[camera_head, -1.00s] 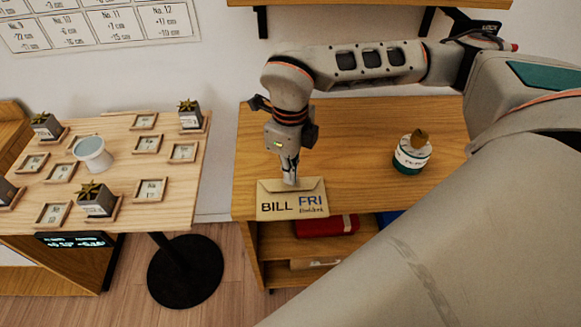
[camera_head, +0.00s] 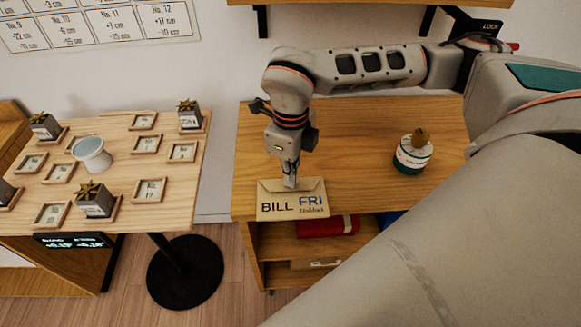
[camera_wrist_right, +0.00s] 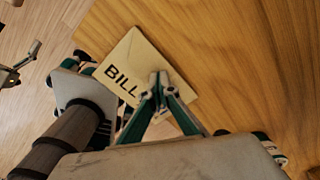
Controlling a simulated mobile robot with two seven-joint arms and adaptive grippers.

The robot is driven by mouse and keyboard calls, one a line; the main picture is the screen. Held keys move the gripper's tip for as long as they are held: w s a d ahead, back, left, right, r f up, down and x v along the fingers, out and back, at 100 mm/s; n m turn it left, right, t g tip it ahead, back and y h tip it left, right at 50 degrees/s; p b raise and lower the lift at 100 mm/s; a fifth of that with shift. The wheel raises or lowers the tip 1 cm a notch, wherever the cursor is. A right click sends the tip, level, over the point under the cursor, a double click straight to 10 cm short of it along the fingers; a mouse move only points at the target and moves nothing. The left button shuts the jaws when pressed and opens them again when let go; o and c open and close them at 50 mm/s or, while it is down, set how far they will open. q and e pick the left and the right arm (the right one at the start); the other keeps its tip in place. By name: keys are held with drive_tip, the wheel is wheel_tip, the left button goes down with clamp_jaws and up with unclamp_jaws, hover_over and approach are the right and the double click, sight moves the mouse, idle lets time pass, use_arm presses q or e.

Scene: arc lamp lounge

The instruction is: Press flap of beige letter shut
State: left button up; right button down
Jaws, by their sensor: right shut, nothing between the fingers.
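The beige letter (camera_head: 268,208) lies at the front edge of the wooden cabinet top, with "BILL" and "FRI" printed on its front. It also shows in the right wrist view (camera_wrist_right: 128,58), partly covered by my gripper. My right gripper (camera_head: 290,184) is shut and empty, pointing down with its fingertips at the letter's upper middle part, where the flap is. In the right wrist view the closed fingertips (camera_wrist_right: 159,78) are over the letter; whether they press on it or hover just above is hard to tell. The flap's exact state is hidden by the fingers. My left gripper is not in view.
A round white and green container (camera_head: 412,155) with a brown knob stands right of the letter on the cabinet top (camera_head: 350,130). A red item (camera_head: 330,225) lies on the shelf below. A separate table (camera_head: 120,160) with small potted plants and framed cards stands at left.

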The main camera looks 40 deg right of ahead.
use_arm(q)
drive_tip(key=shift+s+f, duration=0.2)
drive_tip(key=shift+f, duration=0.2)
use_arm(e)
drive_tip(key=shift+f, duration=0.5)
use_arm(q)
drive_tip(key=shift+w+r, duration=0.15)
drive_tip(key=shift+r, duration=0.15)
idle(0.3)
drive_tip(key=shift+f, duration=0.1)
use_arm(e)
drive_tip(key=shift+s+f, duration=0.1)
drive_tip(key=shift+f, duration=0.05)
idle(0.8)
drive_tip(key=shift+r+p, duration=1.5)
drive_tip(key=shift+r, duration=0.85)
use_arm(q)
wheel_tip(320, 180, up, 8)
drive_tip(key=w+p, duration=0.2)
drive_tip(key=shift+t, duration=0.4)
use_arm(e)
wheel_tip(320, 180, up, 4)
drive_tip(key=shift+f, duration=0.2)
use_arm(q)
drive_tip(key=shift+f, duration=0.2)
use_arm(e)
drive_tip(key=shift+f, duration=0.1)
